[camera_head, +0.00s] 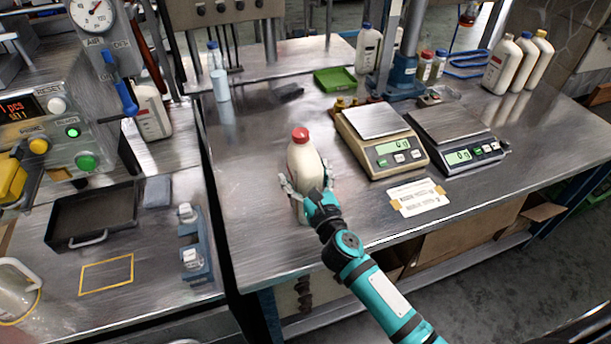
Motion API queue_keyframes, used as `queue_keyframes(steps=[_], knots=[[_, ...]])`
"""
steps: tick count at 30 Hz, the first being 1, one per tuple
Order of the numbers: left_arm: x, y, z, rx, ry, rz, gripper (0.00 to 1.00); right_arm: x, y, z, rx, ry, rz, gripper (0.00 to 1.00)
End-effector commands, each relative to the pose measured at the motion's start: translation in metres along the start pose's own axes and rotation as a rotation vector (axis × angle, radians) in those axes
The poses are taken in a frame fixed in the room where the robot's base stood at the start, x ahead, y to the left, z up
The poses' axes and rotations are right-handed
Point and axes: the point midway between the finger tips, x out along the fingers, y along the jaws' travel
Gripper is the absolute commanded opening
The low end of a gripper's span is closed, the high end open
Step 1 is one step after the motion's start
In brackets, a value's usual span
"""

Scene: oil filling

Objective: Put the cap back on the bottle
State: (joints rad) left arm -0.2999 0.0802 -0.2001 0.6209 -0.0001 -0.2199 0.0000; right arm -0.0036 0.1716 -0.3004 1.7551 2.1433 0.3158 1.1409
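The cream bottle (304,160) stands upright near the front of the middle metal table. A red cap (300,134) is on its top; I cannot tell whether it is screwed tight. My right gripper (308,180), on the teal arm from the lower right, has a finger on each side of the bottle's lower body and appears shut on it. The gripper hides part of the bottle's lower front. My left gripper is not in view.
Two scales (382,140) (455,137) and a taped paper label (417,197) lie right of the bottle. A green tray (335,80) is behind. Several bottles stand at the back right. A gap separates the left bench with its black tray (92,214).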

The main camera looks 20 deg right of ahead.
Motion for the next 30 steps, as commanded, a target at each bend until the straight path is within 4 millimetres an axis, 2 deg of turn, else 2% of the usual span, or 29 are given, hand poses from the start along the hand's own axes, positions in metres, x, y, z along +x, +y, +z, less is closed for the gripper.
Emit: queue_keyframes(steps=[5, 8, 15, 21, 25, 30], knots=[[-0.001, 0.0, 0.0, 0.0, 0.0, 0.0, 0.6, -0.008, 0.0, 0.001, 0.0, 0.002, 0.0, 0.84], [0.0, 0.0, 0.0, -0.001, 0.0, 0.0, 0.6, -0.025, 0.0, 0.001, -0.001, 0.002, 0.0, 0.84], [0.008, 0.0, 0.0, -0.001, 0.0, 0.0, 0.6, -0.078, 0.0, -0.001, 0.0, 0.003, 0.0, 0.84], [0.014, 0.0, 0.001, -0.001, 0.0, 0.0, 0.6, -0.109, 0.0, 0.0, 0.0, 0.002, 0.0, 0.84], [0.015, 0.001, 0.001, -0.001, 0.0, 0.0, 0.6, -0.118, 0.0, 0.002, 0.0, 0.001, 0.0, 0.84], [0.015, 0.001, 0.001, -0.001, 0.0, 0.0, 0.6, -0.12, 0.0, 0.003, -0.001, -0.001, 0.0, 0.84]])
